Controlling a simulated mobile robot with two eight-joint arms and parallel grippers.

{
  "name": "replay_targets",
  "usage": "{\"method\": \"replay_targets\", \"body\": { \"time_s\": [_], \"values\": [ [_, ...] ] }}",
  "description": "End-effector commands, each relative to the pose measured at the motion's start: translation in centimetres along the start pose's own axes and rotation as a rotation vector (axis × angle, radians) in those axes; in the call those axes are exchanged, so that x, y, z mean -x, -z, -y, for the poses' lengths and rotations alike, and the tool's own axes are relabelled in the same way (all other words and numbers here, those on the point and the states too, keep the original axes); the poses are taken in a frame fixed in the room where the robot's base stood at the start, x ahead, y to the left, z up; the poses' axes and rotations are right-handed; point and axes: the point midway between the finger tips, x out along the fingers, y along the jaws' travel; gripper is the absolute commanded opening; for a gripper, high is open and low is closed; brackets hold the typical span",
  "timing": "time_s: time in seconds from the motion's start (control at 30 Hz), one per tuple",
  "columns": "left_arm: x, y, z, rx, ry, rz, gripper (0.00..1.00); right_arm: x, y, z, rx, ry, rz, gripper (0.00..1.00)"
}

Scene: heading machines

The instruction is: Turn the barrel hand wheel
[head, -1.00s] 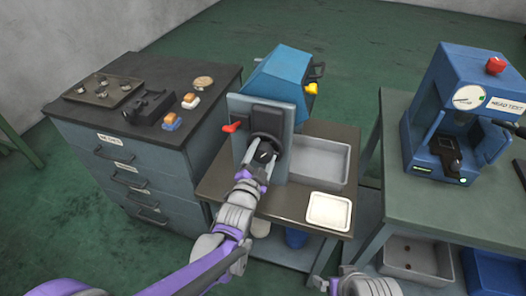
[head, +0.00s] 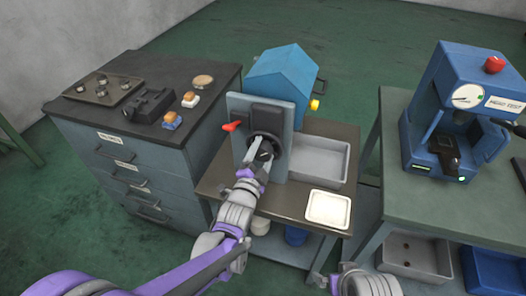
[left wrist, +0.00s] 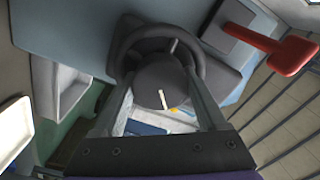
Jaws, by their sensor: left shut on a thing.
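The barrel hand wheel (head: 265,143) is a dark ring on the upright grey plate of the blue machine. In the left wrist view the wheel (left wrist: 158,38) has a round dark hub (left wrist: 160,80) with a white line on its face. My left gripper (head: 256,164) reaches it from the front. Its two fingers (left wrist: 160,104) lie on either side of the hub, shut on the wheel. The blue faceted barrel (head: 285,75) stands behind the plate, with a yellow part (head: 315,104) at its right. Part of my right arm shows at the bottom; its gripper's jaws are unclear.
A red lever (head: 231,126) sticks out left of the wheel. A grey bin (head: 318,160) and a white tray (head: 328,209) sit to the right. A drawer cabinet (head: 120,165) stands left, and a blue head tester (head: 455,110) on the right table.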

Motion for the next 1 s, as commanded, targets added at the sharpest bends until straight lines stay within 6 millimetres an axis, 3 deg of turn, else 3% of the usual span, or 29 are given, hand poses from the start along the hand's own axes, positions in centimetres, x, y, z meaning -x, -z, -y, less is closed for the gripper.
{"method": "replay_targets", "body": {
  "time_s": [0.03,0.17,0.47,1.0],
  "values": [
    [0.0,0.0,0.1,0.001,0.002,0.0,0.79,0.0,0.0,0.0,0.0,0.0,0.0,1.0],
    [0.0,0.0,0.0,0.002,0.001,0.0,1.0,0.0,0.0,0.0,0.0,0.0,0.0,1.0],
    [0.5,0.0,0.0,0.002,0.001,0.0,1.0,0.0,0.0,0.0,0.0,0.0,0.0,1.0],
    [9.7,0.0,0.1,0.002,0.001,0.0,1.0,0.0,0.0,0.0,0.0,0.0,0.0,1.0]
  ]
}}
